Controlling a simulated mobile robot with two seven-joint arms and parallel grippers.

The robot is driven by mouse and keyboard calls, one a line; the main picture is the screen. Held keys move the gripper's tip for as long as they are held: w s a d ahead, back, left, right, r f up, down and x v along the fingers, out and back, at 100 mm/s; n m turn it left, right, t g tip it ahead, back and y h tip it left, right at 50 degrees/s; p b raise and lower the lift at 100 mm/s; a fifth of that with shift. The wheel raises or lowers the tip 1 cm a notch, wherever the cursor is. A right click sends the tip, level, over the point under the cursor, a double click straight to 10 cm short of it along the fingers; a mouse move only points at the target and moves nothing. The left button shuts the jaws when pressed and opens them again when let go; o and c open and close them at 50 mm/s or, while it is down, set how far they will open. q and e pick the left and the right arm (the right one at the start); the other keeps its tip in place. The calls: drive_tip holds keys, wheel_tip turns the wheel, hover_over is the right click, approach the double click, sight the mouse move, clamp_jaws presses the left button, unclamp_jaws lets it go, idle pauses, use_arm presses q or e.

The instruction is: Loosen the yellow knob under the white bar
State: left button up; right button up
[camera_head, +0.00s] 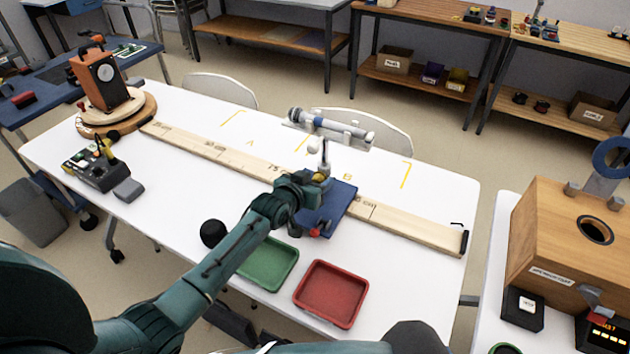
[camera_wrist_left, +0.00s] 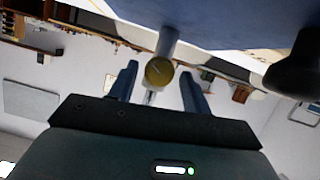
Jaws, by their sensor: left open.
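The yellow knob (camera_wrist_left: 159,71) shows in the left wrist view as a round end with a line across it, below a grey post. The fingers of my left gripper (camera_wrist_left: 158,75) are open, one on each side of the knob, with visible gaps. In the head view the left gripper (camera_head: 316,181) is at the foot of the stand on a blue base (camera_head: 338,205), and a little yellow (camera_head: 321,177) shows beside it. The white bar (camera_head: 336,130), with a blue-banded cylinder, sits at the top of the stand. My right gripper is not in view.
A long wooden ruler board (camera_head: 410,222) crosses the white table behind and beside the blue base. A green tray (camera_head: 268,264), a red tray (camera_head: 331,294) and a black ball (camera_head: 213,233) are in front. An orange device (camera_head: 97,75) stands far left. A wooden box (camera_head: 565,240) is at right.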

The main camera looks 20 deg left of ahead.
use_arm(q)
drive_tip(key=c, duration=1)
drive_tip(key=shift+a+f+n+h+b, duration=0.15)
drive_tip(key=shift+n+h+b, duration=0.35)
drive_tip(key=shift+n+h, duration=0.15)
drive_tip(key=shift+n, duration=0.35)
drive_tip(key=o, duration=1)
drive_tip(key=p+v, duration=0.1)
drive_tip(key=v, duration=1.2)
drive_tip(key=shift+r, duration=0.2)
drive_tip(key=shift+a, duration=0.1)
